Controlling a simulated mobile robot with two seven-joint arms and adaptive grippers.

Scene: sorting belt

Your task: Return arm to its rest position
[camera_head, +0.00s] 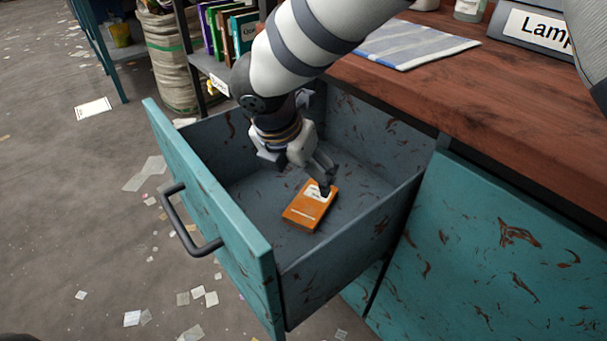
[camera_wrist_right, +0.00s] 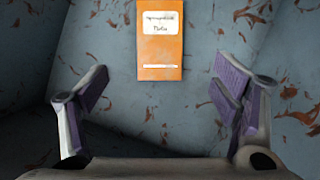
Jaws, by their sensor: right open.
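My right arm comes down from the top of the head view, and its gripper (camera_head: 324,178) is inside the open drawer (camera_head: 262,246). In the right wrist view the gripper (camera_wrist_right: 160,100) has its two purple-padded fingers wide apart with nothing between them. An orange notebook (camera_head: 302,212) with a white label lies flat on the drawer floor. It also shows in the right wrist view (camera_wrist_right: 160,55), ahead of the fingertips and apart from them. In the head view one finger overlaps the notebook's upper right part. My left gripper is not in view.
The drawer's turquoise front with a dark handle (camera_head: 190,232) stands out from the cabinet (camera_head: 500,250). The wooden desktop (camera_head: 480,110) holds a striped cloth (camera_head: 412,44) and a sign (camera_head: 535,28). A shelf of books (camera_head: 222,38) and a sack (camera_head: 168,55) stand behind.

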